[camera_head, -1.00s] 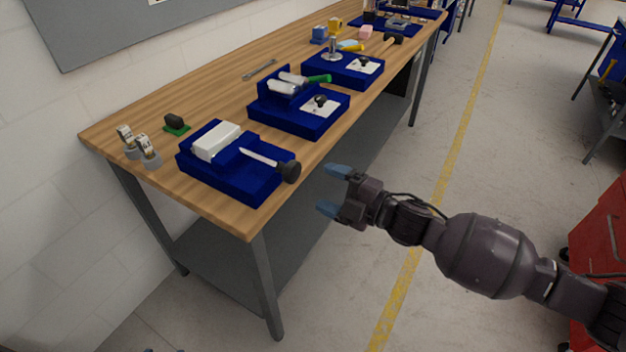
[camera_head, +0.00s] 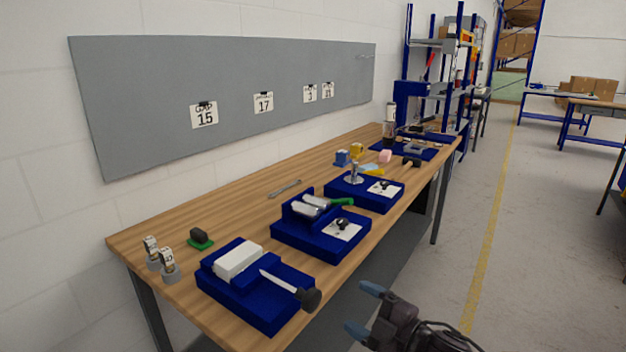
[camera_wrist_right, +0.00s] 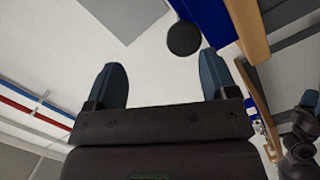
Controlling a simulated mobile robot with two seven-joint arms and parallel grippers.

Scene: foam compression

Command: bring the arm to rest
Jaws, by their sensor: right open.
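My right gripper (camera_head: 366,309) is at the lower edge of the head view, in front of the workbench's front edge. It is open, and nothing is between its two blue-grey fingers. In the right wrist view the open fingers (camera_wrist_right: 162,85) point up toward the wall, with a dark round knob (camera_wrist_right: 184,39) beyond them and apart from them. Most of my right arm is below the head view's edge.
The wooden workbench (camera_head: 235,208) carries a blue fixture (camera_head: 262,311) with a white block (camera_head: 238,260) and a black-knobbed handle (camera_head: 311,299) near its front edge. More blue fixtures (camera_head: 305,243) stand farther back. A grey board (camera_head: 230,75) hangs on the wall. Open floor (camera_head: 455,240) lies right of the bench.

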